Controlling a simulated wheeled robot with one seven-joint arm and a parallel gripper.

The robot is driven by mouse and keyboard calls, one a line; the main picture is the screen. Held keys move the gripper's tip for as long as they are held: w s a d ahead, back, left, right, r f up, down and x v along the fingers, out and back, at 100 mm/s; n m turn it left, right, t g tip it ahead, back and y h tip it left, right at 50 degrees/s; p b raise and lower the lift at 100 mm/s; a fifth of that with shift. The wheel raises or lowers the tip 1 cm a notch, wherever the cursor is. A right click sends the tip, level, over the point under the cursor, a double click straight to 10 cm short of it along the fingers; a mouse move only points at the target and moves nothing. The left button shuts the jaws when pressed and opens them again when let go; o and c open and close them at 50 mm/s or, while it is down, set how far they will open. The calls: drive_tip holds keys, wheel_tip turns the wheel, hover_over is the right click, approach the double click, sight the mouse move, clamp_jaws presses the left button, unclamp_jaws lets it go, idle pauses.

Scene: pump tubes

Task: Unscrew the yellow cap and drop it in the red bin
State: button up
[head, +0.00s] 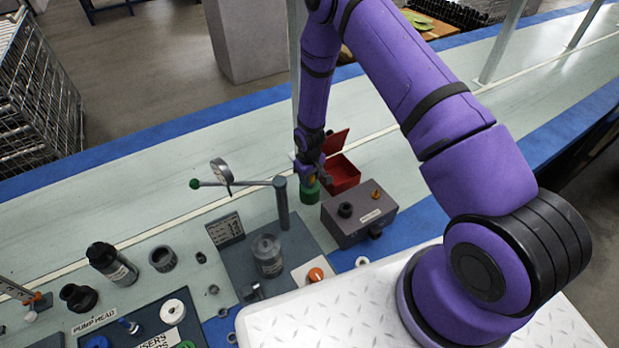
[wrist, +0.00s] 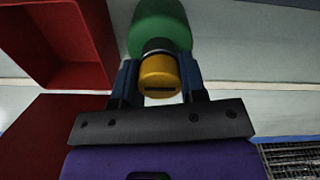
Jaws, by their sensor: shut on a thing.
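The yellow cap (wrist: 159,78) sits at the end of a green cylindrical body (wrist: 160,24) in the wrist view. My gripper (wrist: 158,82) is shut on the yellow cap, one finger on each side. In the head view my gripper (head: 309,172) is above the green body (head: 310,192), and the cap is only partly visible between the fingers. The green body stands upright on the bench. The red bin (head: 342,175) is just right of it with its lid open; it also shows at the upper left of the wrist view (wrist: 101,40).
A grey box with knobs (head: 345,225) stands in front of the red bin. A dial gauge on a post (head: 282,205) stands to the left. Loose parts, including a black bottle (head: 110,262), lie further left. The bench behind the green body is clear.

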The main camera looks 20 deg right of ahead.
drive_tip(key=shift+r, duration=1.05)
drive_tip(key=shift+r, duration=1.45)
